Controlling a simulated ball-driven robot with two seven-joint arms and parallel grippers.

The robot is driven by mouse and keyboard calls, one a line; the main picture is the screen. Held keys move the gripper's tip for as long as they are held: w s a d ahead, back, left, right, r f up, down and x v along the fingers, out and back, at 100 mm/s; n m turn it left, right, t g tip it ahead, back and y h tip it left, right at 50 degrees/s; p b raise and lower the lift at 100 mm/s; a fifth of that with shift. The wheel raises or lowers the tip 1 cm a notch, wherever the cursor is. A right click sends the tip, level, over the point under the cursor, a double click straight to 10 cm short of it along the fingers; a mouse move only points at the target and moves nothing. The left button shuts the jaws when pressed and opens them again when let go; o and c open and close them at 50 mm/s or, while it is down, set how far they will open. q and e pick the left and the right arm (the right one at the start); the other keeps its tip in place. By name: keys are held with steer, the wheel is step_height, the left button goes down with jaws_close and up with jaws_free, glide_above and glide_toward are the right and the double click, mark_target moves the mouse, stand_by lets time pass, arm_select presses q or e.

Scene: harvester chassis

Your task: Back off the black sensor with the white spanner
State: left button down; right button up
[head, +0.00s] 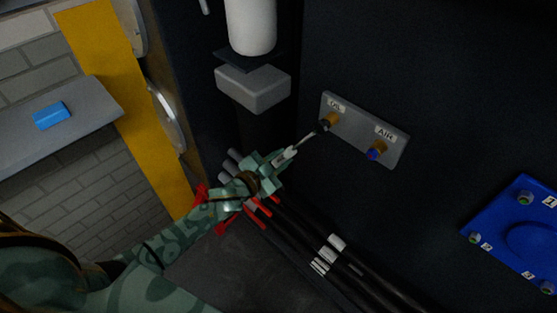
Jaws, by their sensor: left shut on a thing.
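The black sensor (324,126) sits in a brass fitting under the OIL label on a grey plate (365,131). My left gripper (284,158) is shut on the white spanner (306,138). The spanner points up and right, and its far end is at or very close to the black sensor. I cannot tell whether its jaw is around the sensor or only beside it. My right gripper is not in view.
Black hoses with red parts (265,208) run below the gripper. A white cylinder (251,25) and grey block (253,87) are above it. A blue panel (515,235) is at the right. A blue block (51,115) lies on a grey shelf (95,100) beside a yellow post (125,95).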

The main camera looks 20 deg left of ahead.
arm_select(q)
steer(key=shift+x, duration=0.8)
steer(key=shift+r, duration=0.1)
steer(key=shift+d, duration=0.1)
steer(key=shift+s+d+f+n, duration=0.25)
steer(key=shift+d+f+n, duration=0.1)
steer(key=shift+d+n, duration=0.35)
steer(key=shift+s+d+f+n, duration=0.3)
steer(key=shift+d+n, duration=0.2)
steer(key=shift+d, duration=0.25)
steer(key=shift+d+p, duration=0.15)
steer(key=shift+p, duration=0.2)
steer(key=shift+s+d+f+n+h+p, duration=0.1)
steer(key=shift+s+d+n+h+p, duration=0.05)
steer(key=shift+d+n, duration=0.3)
steer(key=shift+s+d+f+n+h+p, duration=0.1)
steer(key=shift+s+d+n+p, duration=0.1)
steer(key=shift+d+n, duration=0.25)
steer(key=shift+s+d+f+n+h+p, duration=0.15)
steer(key=shift+d+n, duration=0.15)
steer(key=shift+d, duration=0.3)
